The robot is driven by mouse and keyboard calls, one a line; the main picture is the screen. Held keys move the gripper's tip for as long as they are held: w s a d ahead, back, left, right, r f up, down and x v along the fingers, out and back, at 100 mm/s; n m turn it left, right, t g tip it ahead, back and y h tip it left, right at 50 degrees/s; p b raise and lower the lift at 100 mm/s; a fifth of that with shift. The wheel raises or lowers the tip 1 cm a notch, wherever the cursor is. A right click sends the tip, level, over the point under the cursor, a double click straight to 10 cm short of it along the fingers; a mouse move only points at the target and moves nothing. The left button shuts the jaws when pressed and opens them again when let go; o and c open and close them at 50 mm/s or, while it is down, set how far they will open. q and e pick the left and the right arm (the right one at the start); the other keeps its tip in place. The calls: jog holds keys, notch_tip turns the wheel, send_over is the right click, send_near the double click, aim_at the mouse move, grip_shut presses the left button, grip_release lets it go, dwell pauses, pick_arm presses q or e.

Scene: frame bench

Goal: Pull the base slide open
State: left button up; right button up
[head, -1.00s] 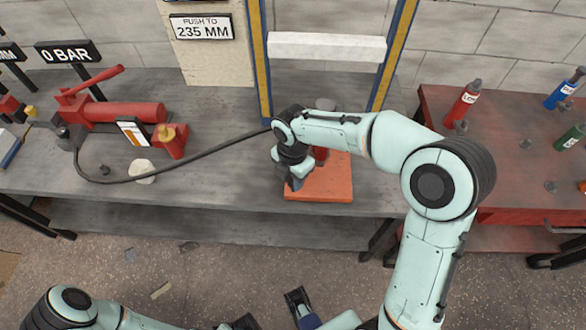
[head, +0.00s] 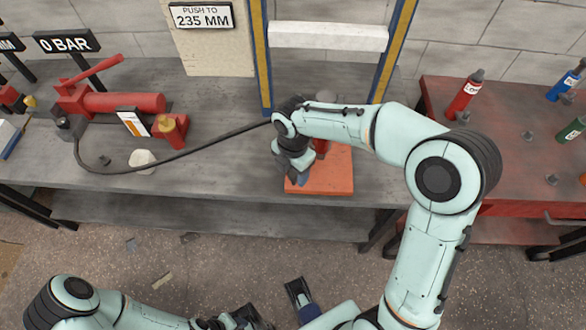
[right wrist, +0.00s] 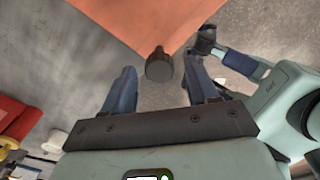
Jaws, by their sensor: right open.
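The base slide appears as a flat orange plate (head: 328,178) on the grey bench, below the upright frame. In the right wrist view the orange plate (right wrist: 140,22) fills the top, and a dark round knob (right wrist: 159,66) shows at its near edge. My right gripper (head: 297,180) is over the plate's left front part. Its two blue fingers are apart, with the knob between their tips in the picture; I cannot tell whether they touch it. My left arm is low at the bottom of the head view, its gripper (head: 248,318) only partly visible, its opening unclear.
A red hand pump (head: 120,103) stands on the left of the bench, and its black hose (head: 200,148) runs to the frame. A white crossbar (head: 328,36) spans the blue-and-yellow posts. A red bench (head: 500,130) with bottles stands at right. The floor before the bench is mostly clear.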

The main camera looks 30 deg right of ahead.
notch_tip(320, 180, up, 13)
jog(key=p, duration=0.2)
jog(key=shift+r, duration=0.2)
dwell(0.4)
